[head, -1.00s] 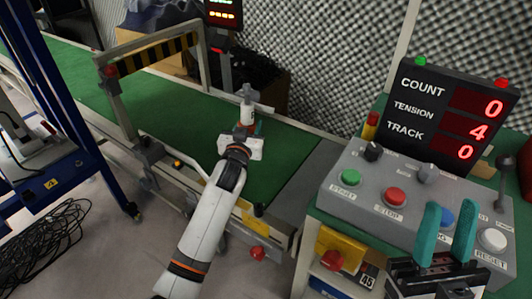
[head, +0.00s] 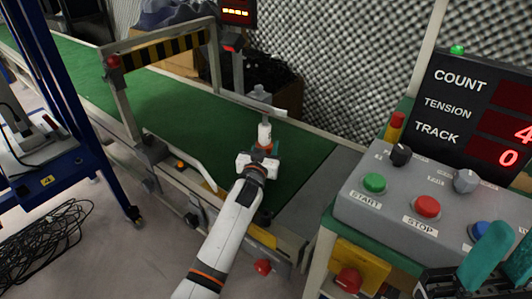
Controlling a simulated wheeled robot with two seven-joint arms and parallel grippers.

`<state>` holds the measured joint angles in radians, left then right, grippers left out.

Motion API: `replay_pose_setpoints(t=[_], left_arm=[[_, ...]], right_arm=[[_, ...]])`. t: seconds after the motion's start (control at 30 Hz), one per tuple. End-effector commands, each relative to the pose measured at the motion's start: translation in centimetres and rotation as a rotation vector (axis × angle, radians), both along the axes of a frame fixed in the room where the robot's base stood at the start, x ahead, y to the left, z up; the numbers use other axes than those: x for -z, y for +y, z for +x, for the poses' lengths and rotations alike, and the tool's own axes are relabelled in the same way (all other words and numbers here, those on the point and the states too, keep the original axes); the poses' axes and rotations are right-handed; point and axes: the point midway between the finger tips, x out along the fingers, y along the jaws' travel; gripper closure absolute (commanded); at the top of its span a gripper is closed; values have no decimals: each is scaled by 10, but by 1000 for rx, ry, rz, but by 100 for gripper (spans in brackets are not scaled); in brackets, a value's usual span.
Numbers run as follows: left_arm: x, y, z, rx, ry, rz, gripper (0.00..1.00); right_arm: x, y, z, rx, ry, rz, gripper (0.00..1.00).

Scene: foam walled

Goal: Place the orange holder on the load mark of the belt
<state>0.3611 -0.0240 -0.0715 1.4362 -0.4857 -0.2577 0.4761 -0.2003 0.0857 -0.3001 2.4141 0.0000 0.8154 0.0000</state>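My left arm reaches over the green belt (head: 170,105) near its right-hand end. My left gripper (head: 262,154) points away from me, and its white body hides most of its fingers. A small patch of orange (head: 272,148), perhaps the orange holder, shows at the fingertips. A white upright cylinder (head: 264,134) stands just beyond it. I cannot tell whether the fingers grip anything or whether the holder touches the belt. No load mark can be made out. My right gripper (head: 503,258) has teal fingers spread apart, empty, in front of the control panel.
A grey control panel (head: 400,205) with START and STOP buttons stands at right, under a black display (head: 470,110). A yellow-black striped gate (head: 165,53) spans the belt. A blue frame (head: 85,100) stands at left, with black cable (head: 45,240) on the floor.

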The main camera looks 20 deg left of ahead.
Motion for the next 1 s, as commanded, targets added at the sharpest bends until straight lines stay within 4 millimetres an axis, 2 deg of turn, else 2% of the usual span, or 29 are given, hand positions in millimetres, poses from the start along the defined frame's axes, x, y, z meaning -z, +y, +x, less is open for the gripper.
replay_pose_setpoints(t=[0.37, 0.4, 0.53, 0.87, 0.97, 1.0], left_arm=[[3, 0, 0, 0, -3, 0, 84], [5, 0, 0, 0, -1, 0, 57], [4, 0, 0, 0, 0, 0, 36], [-1, 0, 0, 0, -1, 1, 36], [0, -1, -11, 1, 2, 0, 36], [-1, -1, -16, 0, 2, 0, 36]], right_arm=[[-1, 0, 1, 0, -7, -1, 64], [-2, 0, 1, 0, -10, -1, 64], [-2, 0, 1, 0, -10, -1, 64], [-6, 0, 0, 0, -12, -1, 64], [-9, 0, -1, 0, -9, 2, 64], [-3, -1, -2, -1, 16, 4, 64]])
